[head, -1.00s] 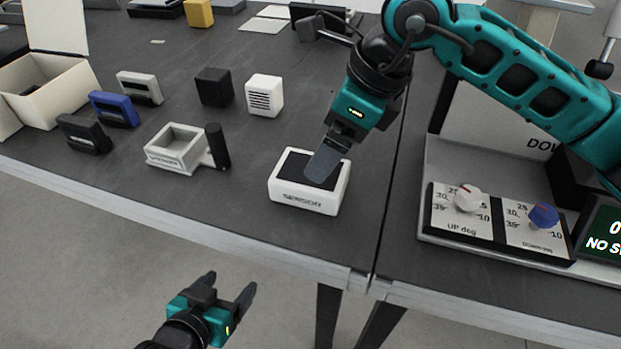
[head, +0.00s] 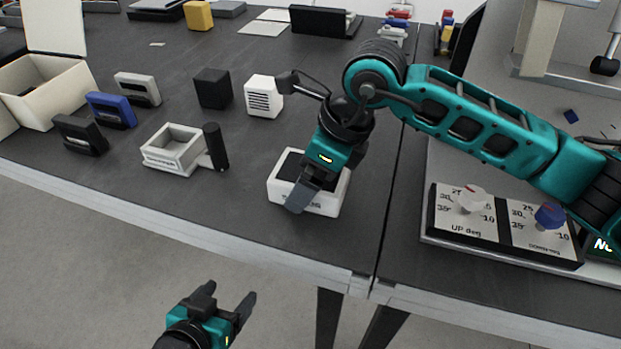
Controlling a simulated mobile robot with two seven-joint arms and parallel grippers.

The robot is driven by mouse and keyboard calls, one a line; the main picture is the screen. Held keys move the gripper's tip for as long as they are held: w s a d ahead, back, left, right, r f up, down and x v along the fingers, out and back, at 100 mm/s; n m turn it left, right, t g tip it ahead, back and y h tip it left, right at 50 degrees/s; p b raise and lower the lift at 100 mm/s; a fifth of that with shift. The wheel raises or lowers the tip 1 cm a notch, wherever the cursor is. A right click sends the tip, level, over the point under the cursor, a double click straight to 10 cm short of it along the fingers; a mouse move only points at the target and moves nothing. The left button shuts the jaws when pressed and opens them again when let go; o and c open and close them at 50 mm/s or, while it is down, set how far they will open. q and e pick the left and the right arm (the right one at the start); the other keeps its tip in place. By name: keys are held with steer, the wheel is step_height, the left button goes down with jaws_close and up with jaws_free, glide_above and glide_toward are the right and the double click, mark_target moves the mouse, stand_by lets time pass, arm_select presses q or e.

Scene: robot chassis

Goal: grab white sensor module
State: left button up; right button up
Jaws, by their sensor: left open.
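The white sensor module (head: 330,201) is a white box with a black recessed top, on the dark table near its front edge. My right gripper (head: 300,198) is over it, with a dark finger across its top and front face, covering most of its lettering. Only one finger shows clearly, so I cannot tell whether the jaws are open or whether they touch the module. My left gripper (head: 229,298) is open and empty, low in front of the table, away from the module.
An open box (head: 45,95) is further left. A dial panel (head: 500,222) lies to the right.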

steer(key=shift+f+b, duration=0.25)
steer(key=shift+b, duration=0.15)
stand_by(0.5)
steer(key=c, duration=0.8)
steer(key=shift+r, duration=0.15)
steer(key=shift+c, duration=0.2)
